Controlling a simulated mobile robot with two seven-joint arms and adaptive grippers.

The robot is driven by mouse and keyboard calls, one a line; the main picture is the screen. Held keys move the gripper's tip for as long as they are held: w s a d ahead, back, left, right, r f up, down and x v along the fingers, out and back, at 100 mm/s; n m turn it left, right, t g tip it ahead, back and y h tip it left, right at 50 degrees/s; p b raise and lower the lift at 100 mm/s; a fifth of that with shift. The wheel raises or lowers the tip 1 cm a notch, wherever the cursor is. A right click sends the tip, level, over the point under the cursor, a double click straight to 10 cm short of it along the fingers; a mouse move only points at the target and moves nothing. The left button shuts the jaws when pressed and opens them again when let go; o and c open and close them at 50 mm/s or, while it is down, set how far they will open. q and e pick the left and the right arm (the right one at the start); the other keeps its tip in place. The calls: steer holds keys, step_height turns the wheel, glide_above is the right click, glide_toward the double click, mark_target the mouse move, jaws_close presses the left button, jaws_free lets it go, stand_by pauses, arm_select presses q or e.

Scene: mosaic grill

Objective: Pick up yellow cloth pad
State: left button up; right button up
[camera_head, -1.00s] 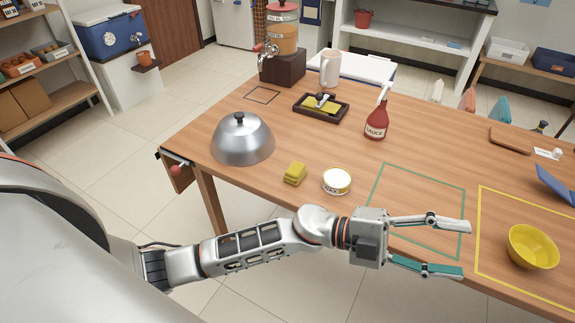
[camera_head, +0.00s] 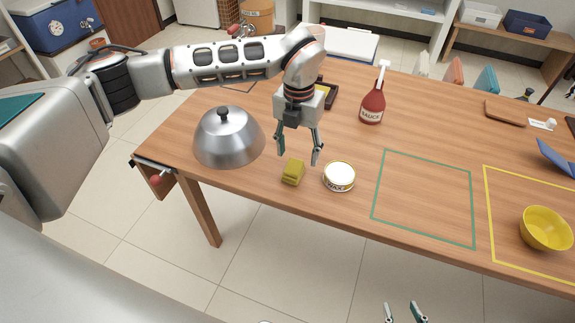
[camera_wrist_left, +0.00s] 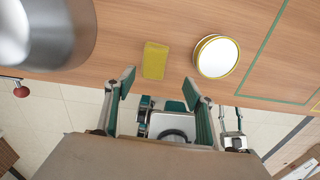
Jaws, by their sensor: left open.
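The yellow cloth pad (camera_head: 293,172) is a small folded block on the wooden table near its front edge, left of the round wax tin (camera_head: 339,177). My left gripper (camera_head: 299,157) points down, open and empty, its fingertips just above and behind the pad in the head view. In the left wrist view the pad (camera_wrist_left: 154,60) lies beyond the two spread fingertips (camera_wrist_left: 158,88), between their lines and apart from both. My right gripper (camera_head: 403,311) shows only its two separated fingertips at the bottom edge, off the table, with nothing seen between them.
A metal dome lid (camera_head: 228,140) stands left of the pad, close to my left gripper. A red sauce bottle (camera_head: 372,105) stands behind the tin. The green outlined area (camera_head: 425,198) is bare. A yellow bowl (camera_head: 545,229) sits at the right. My left arm hides the back left.

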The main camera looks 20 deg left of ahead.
mark_target(294, 166)
arm_select(q)
steer(key=shift+w+a+f, duration=0.1)
steer(key=shift+w+a, duration=0.1)
steer(key=shift+a, duration=0.15)
step_height(294, 166, down, 2)
steer(key=shift+f, duration=0.25)
step_height(294, 166, down, 5)
steer(key=shift+a+r, duration=0.1)
steer(key=shift+a, duration=0.05)
steer(key=shift+c, duration=0.3)
steer(key=c, duration=1)
